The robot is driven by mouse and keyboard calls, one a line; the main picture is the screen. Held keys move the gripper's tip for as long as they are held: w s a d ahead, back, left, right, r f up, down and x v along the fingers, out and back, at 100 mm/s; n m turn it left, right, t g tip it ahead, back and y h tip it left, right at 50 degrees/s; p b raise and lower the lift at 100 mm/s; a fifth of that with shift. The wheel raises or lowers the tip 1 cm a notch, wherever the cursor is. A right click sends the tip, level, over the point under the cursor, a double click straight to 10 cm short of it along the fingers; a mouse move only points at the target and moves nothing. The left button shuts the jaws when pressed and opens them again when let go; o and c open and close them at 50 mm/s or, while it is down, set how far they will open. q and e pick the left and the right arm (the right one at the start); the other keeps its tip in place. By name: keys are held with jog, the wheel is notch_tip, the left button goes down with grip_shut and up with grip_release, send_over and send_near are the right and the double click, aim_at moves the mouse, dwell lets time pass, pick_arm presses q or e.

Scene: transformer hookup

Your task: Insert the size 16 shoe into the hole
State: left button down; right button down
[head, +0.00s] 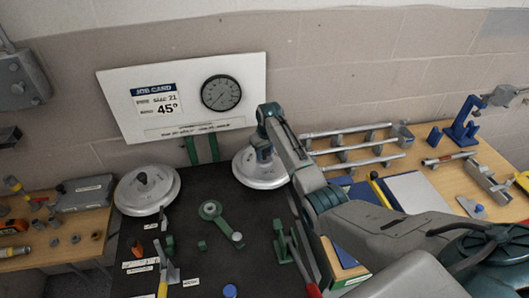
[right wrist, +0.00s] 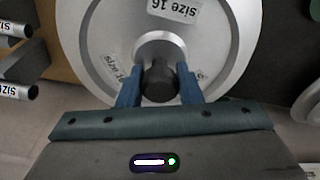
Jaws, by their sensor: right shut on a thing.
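The size 16 shoe (head: 262,174) is a round silver disc with a dark knob in the middle. In the right wrist view the shoe (right wrist: 228,40) fills the upper middle, with "Size 16" labels on its face. My right gripper (head: 263,148) is above it at the back of the dark bench top. In the right wrist view its blue fingers (right wrist: 158,88) are shut on the dark knob (right wrist: 158,80). I cannot tell whether the shoe rests on the bench or hangs above it. I cannot pick out the hole for certain. My left gripper is not in view.
A similar silver disc (head: 132,198) sits at the bench's left edge. A green fitting with a round head (head: 210,209) and a red-handled green lever (head: 283,245) are on the dark top (head: 215,268). Long bars (head: 352,144) lie on a rack at right. A job card (head: 158,104) reads 45°.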

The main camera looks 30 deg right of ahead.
jog(key=shift+f+b, duration=0.55)
jog(key=shift+f, duration=0.8)
jog(key=shift+w, duration=0.1)
jog(key=c, duration=1.2)
grip_release()
jog(key=shift+o, duration=1.3)
jog(key=shift+r, duration=0.1)
